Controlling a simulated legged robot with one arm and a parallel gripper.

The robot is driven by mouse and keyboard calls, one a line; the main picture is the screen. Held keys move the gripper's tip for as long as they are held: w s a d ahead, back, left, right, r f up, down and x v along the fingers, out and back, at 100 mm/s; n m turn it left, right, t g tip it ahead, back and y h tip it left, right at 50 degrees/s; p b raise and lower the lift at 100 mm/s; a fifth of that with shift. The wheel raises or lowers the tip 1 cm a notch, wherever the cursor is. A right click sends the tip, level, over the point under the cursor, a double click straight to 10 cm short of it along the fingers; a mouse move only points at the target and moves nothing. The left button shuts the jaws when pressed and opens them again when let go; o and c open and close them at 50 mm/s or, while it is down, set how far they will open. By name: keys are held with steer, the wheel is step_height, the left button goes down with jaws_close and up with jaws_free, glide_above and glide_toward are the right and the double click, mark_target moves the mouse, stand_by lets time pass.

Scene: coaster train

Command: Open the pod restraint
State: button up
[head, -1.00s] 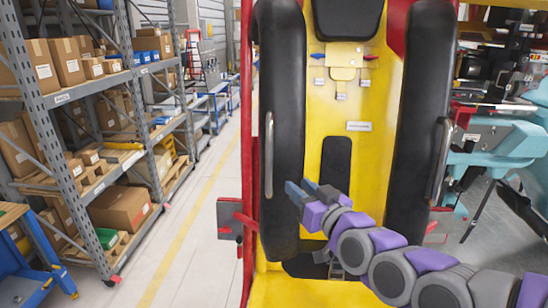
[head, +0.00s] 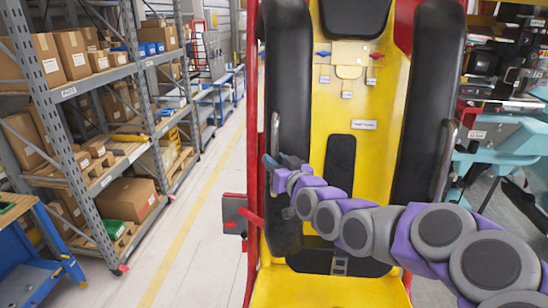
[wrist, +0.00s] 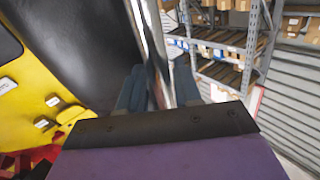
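The pod restraint is a pair of long black padded bars. The left bar (head: 287,90) and right bar (head: 428,110) flank the yellow seat (head: 365,100) in the head view. Each carries a metal handle; the left handle (head: 275,135) is beside my gripper (head: 279,162). In the wrist view the left handle (wrist: 147,35) runs between the two blue-grey fingers of my gripper (wrist: 160,88). The fingers stand on either side of it and look open; contact is not clear. The right handle (head: 443,160) is free. My arm hides part of the lower right bar.
Shelving with cardboard boxes (head: 120,200) stands to the left across a clear floor aisle (head: 185,240). A blue workbench (head: 35,245) is at the lower left. Teal machinery (head: 500,150) stands to the right. A red post (head: 252,120) edges the pod.

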steer(key=shift+w+a, duration=0.35)
steer(key=shift+w, duration=0.2)
steer(key=shift+c, duration=0.3)
jaws_close()
